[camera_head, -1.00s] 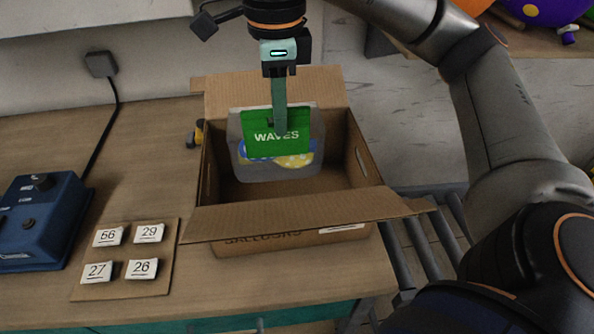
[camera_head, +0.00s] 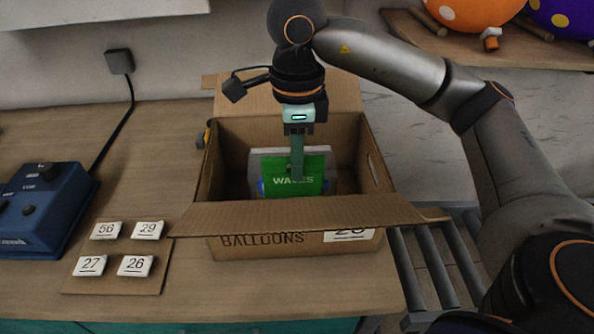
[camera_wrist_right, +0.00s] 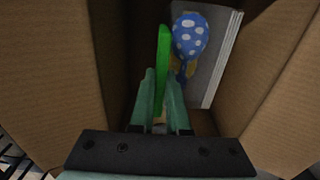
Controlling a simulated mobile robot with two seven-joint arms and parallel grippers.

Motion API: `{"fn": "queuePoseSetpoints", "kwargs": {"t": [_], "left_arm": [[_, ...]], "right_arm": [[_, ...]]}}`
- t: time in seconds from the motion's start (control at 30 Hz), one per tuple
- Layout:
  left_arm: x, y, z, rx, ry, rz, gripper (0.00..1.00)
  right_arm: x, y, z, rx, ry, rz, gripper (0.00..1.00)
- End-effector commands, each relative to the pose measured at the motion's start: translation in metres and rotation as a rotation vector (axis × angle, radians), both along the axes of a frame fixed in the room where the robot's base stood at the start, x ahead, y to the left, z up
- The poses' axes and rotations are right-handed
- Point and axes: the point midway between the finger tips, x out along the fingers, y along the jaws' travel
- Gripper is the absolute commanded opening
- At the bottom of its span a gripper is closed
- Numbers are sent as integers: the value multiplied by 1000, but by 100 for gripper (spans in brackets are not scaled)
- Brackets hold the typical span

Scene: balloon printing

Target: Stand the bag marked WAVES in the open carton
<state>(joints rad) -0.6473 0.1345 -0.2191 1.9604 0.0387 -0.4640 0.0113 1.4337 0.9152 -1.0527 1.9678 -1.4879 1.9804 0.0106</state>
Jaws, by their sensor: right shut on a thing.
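My right gripper (camera_head: 297,172) points down into the carton, shut on the green card. In the right wrist view the green edge (camera_wrist_right: 163,55) stands between the fingers of the gripper (camera_wrist_right: 162,95). A grey face with a blue spotted balloon print (camera_wrist_right: 190,38) lies beside it. I cannot see whether the bag touches the carton floor. My left gripper is not in view.
The carton's front flap (camera_head: 300,215) folds outward, and its back flap stands up. Several number tags (camera_head: 135,265) lie on a board at left, near a blue device (camera_head: 45,205). A roller conveyor (camera_head: 440,260) runs at right. Balloons (camera_head: 470,10) sit on a far shelf.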

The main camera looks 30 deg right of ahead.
Motion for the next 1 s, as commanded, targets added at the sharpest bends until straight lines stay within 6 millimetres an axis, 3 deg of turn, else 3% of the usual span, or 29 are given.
{"fn": "queuePoseSetpoints", "kwargs": {"t": [0.1,0.47,0.5,0.77,1.0], "left_arm": [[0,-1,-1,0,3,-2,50],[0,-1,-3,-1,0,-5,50],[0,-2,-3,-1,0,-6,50],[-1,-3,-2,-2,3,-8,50],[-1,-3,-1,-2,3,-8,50]], "right_arm": [[0,0,-16,0,1,-1,0],[0,0,-22,0,0,0,0],[0,0,-22,0,0,0,15],[0,0,-21,0,0,0,44],[0,0,-20,0,0,1,44]]}}
